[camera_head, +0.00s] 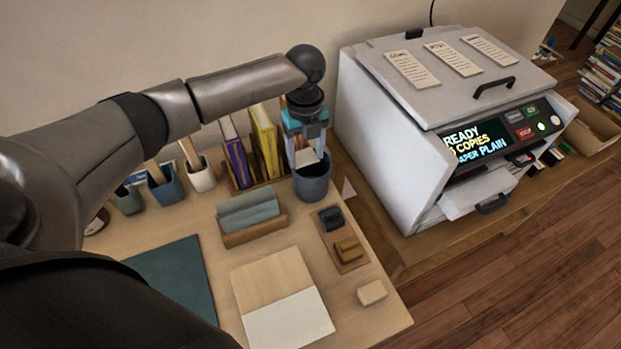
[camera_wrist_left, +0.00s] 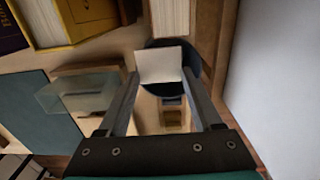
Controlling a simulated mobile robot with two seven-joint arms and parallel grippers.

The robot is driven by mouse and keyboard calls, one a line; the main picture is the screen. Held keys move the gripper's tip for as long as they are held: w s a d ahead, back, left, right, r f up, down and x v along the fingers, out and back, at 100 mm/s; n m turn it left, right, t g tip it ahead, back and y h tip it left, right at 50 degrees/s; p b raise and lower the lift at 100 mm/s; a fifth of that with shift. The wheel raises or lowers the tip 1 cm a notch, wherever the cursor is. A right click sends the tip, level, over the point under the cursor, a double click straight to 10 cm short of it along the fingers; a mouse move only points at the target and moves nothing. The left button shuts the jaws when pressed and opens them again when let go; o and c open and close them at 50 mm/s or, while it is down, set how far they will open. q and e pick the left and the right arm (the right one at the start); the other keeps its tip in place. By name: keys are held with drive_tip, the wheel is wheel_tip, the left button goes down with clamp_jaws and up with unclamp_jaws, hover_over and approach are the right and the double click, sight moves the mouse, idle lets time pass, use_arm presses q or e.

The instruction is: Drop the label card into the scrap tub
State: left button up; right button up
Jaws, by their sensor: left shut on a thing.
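The label card (camera_head: 306,157) is a small cream-white piece. My left gripper (camera_head: 307,149) is shut on it and holds it over the mouth of the scrap tub (camera_head: 313,186), a dark blue-grey round tub at the back of the table. In the left wrist view the card (camera_wrist_left: 159,62) sits between the two fingertips (camera_wrist_left: 161,76) and covers much of the dark tub (camera_wrist_left: 192,58) beneath it. I cannot tell the exact height of the card above the rim. My right gripper is in neither view.
Upright purple (camera_head: 236,155) and yellow (camera_head: 265,140) books stand left of the tub. A card holder (camera_head: 250,216) and a small wooden tray (camera_head: 344,250) are in front. A large copier (camera_head: 400,140) stands close on the right.

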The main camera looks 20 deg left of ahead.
use_arm(q)
drive_tip(key=o, duration=1.5)
wheel_tip(320, 180, up, 15)
drive_tip(key=p, duration=0.3)
drive_tip(key=shift+r, duration=0.15)
